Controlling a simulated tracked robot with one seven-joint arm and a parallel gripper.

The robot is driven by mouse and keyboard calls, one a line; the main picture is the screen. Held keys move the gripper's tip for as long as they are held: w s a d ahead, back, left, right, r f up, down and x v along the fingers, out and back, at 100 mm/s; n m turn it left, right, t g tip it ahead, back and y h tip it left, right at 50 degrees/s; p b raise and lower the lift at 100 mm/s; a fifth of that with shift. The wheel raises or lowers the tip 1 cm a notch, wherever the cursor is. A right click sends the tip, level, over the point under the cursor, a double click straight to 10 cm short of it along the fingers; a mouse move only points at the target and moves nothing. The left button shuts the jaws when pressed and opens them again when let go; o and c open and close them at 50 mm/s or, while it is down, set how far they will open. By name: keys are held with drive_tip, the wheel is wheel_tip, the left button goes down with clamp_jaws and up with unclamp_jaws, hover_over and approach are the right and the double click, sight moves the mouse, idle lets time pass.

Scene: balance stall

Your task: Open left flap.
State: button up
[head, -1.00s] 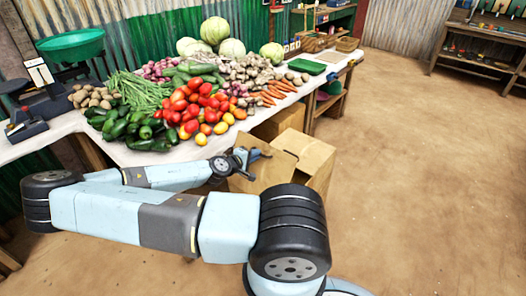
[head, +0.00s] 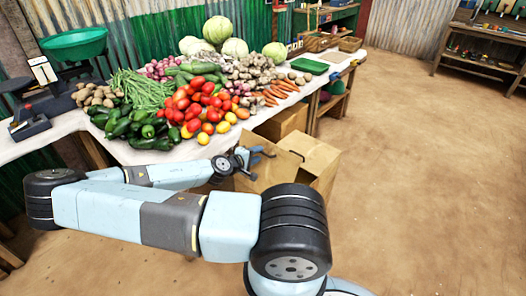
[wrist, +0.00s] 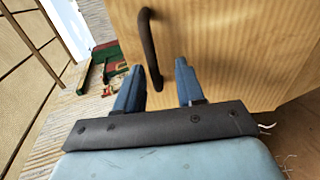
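A light brown wooden box or cabinet (head: 322,160) stands on the floor at the front edge of the stall table. Its left panel, apparently the left flap (head: 273,175), stands at an angle beside my gripper (head: 262,159). In the wrist view, a wood-grained panel (wrist: 225,40) carries a dark curved handle (wrist: 147,40). My gripper (wrist: 158,88) is open, with its two blue fingers spread. The handle's lower end shows between the fingers; I cannot tell whether they touch it. Part of the panel is hidden behind my arm in the head view.
The table (head: 170,155) is heaped with vegetables, with a green weighing bowl (head: 74,45) at its left. Another brown box (head: 283,122) stands behind the first, under the table edge. The dirt floor (head: 430,180) at right is clear. A workbench (head: 485,45) stands at the back right.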

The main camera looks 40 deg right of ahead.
drive_tip(key=v, duration=1.3)
drive_tip(key=shift+a, duration=0.4)
drive_tip(key=shift+s, duration=0.1)
